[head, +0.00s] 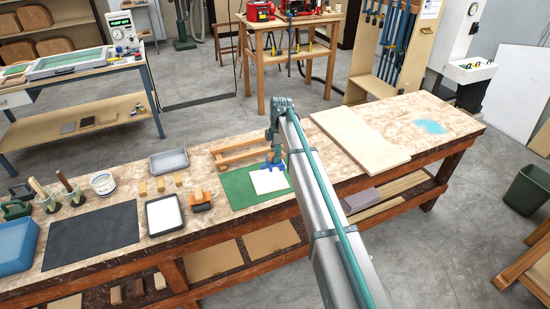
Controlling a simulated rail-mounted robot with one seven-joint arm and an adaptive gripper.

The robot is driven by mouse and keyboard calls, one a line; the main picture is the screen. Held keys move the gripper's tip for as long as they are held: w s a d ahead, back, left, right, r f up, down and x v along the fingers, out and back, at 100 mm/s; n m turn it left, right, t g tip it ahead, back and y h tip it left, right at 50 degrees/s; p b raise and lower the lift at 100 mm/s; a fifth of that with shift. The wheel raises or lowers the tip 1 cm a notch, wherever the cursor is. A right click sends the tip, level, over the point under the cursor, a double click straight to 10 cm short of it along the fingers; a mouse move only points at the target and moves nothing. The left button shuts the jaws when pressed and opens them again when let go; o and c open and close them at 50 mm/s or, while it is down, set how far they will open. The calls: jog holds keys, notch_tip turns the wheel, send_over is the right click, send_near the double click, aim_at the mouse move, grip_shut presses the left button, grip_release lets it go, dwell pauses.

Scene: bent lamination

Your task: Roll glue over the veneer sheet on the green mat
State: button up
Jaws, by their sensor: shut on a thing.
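The green mat (238,190) lies on the workbench left of my arm. A small pale, nearly white sheet (270,183), which looks like the veneer, lies flat on the mat's right part. I cannot tell whether glue covers it. My gripper (276,152) is over the sheet's far edge, shut on a small tool with a blue part (268,165), probably the glue roller. My arm hides part of the tool, and I cannot tell whether it touches the sheet. A dark-rimmed tray with a white inside (164,216) stands left of the mat.
A wooden rack (240,153) and grey tray (169,162) stand behind. A black mat (92,236) lies left; a pale board (358,137) lies right.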

jog(key=shift+r+p, duration=0.45)
jog(key=shift+r, duration=1.15)
